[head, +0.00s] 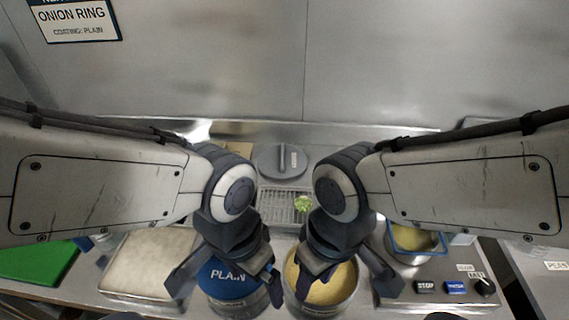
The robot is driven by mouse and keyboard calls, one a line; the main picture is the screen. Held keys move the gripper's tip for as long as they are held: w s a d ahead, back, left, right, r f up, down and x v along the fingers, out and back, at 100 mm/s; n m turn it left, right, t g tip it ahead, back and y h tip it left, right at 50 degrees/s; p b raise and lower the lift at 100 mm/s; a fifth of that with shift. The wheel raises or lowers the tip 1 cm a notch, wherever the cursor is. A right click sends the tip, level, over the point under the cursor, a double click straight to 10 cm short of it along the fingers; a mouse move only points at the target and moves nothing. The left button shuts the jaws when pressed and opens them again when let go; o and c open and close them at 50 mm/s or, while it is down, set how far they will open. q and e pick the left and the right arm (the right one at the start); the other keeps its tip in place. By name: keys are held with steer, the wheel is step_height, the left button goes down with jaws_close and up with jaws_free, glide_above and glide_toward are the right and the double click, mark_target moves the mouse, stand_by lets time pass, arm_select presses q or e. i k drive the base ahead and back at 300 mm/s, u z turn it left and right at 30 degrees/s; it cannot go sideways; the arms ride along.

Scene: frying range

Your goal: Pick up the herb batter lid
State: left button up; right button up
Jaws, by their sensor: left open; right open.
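No lid marked herb can be made out. A blue lid (228,282) marked PLAIN covers a round container at the bottom centre. To its right, an uncovered round container (322,290) holds yellowish batter. A grey round lid (270,163) with a bar handle and a small unreadable label lies at the back centre. My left gripper (222,283) is open above the blue lid, its fingers at either side. My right gripper (348,284) is open and empty above the uncovered container and its right side. My grippers hide parts of both containers.
A wire rack (272,205) with a green piece (303,203) lies between my arms. A pale tray (150,262) and green board (38,262) are left. A blue-rimmed basket (414,250) and control buttons (456,287) are right. A sign (76,20) reads ONION RING, COATING: PLAIN.

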mark_target(282, 161)
steer(key=u, duration=0.55)
steer(key=k, duration=0.85)
steer(key=z, duration=0.75)
steer(key=i, duration=1)
steer(key=u, duration=0.05)
